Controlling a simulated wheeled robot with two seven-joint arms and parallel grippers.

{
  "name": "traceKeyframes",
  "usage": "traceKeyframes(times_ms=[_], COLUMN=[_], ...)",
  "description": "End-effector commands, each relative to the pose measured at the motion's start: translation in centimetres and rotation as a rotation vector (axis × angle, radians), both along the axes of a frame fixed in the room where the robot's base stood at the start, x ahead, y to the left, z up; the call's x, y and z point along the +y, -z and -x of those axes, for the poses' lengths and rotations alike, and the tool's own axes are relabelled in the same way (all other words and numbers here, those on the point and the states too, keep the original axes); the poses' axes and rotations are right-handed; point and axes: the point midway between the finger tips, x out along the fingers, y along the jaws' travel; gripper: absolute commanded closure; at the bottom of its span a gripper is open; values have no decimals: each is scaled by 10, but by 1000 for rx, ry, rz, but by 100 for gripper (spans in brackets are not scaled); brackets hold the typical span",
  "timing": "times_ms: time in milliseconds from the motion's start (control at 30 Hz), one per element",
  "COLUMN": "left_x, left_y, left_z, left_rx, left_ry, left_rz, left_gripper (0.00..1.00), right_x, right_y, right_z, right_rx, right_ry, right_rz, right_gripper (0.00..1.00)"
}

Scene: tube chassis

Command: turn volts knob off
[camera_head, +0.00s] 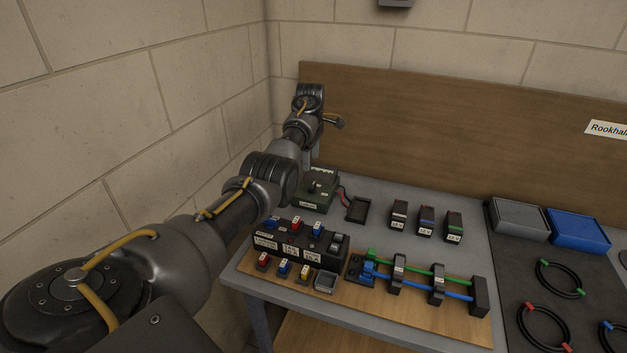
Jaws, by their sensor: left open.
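A dark green instrument box (328,199) sits at the table's back left, close to the wall corner. It has a pale strip along its back edge and a small label on its front. A small dark shape, perhaps the volts knob (313,187), shows on its top; its marking and turn are too small to read. My left arm reaches across from the left, and my left gripper (313,158) hangs above the back of the box, pointing down. It is open and appears empty and apart from the box; its fingertips are partly hidden by the arm. My right gripper is not in view.
Leads run from the box to a small black tray (357,209). A black terminal block (290,247) and a wooden board (420,306) with green and blue rods stand in front. Several small blocks (426,221) sit to the right. A wooden backboard (440,135) closes the rear.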

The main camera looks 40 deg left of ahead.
Motion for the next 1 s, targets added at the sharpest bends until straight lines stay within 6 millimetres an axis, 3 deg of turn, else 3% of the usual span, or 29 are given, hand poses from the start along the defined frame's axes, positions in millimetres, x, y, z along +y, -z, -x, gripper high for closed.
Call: traceKeyframes(times_ms=[167, 400, 500, 967, 1000], left_x=[-2, -2, -1, -1, -1], left_y=[31, 74, 88, 99, 99], left_z=[0, 0, -1, -1, -1], left_rx=[8, 5, 6, 2, 2], left_ry=[1, 1, 1, 1, 1], left_rz=[3, 3, 2, 1, 1], left_gripper=[38, 38, 38, 38, 43], right_x=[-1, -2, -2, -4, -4], right_y=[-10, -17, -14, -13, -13], right_z=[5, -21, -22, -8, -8], right_rx=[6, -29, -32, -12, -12], right_ry=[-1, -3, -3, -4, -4], right_rz=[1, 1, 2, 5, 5], right_gripper=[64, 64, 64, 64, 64])
